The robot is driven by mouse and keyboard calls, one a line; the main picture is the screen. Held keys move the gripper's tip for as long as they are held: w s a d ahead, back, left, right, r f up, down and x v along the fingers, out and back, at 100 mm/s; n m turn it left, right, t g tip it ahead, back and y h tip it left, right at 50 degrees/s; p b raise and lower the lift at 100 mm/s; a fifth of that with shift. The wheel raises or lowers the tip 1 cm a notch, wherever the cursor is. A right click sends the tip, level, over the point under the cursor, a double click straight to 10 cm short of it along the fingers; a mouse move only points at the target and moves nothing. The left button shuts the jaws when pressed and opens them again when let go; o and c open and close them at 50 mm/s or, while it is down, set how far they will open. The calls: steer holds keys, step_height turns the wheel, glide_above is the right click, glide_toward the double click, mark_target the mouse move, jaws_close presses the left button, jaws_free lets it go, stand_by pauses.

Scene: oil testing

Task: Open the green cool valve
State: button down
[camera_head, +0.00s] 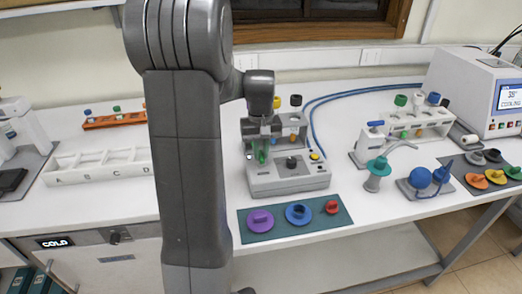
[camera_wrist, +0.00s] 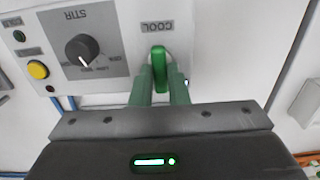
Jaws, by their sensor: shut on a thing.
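In the head view the gripper (camera_head: 261,152) reaches down to the left part of the unit, and the valve is hard to tell from the fingers there. The lower end of the handle is partly hidden between the fingers.
The unit also carries a black STIR knob (camera_wrist: 82,50) and a yellow button (camera_wrist: 38,69). A green mat (camera_head: 297,238) with purple, blue and red lids lies in front.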

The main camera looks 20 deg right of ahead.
mark_target(261, 154)
steer(key=c, duration=1.4)
jaws_free()
steer(key=shift+r, duration=0.15)
step_height(261, 154, up, 14)
steer(key=shift+f+b, duration=0.2)
steer(key=shift+b, duration=0.1)
steer(key=shift+f, duration=0.15)
step_height(261, 154, down, 14)
steer(key=shift+r+p, duration=0.15)
steer(key=shift+p, duration=0.15)
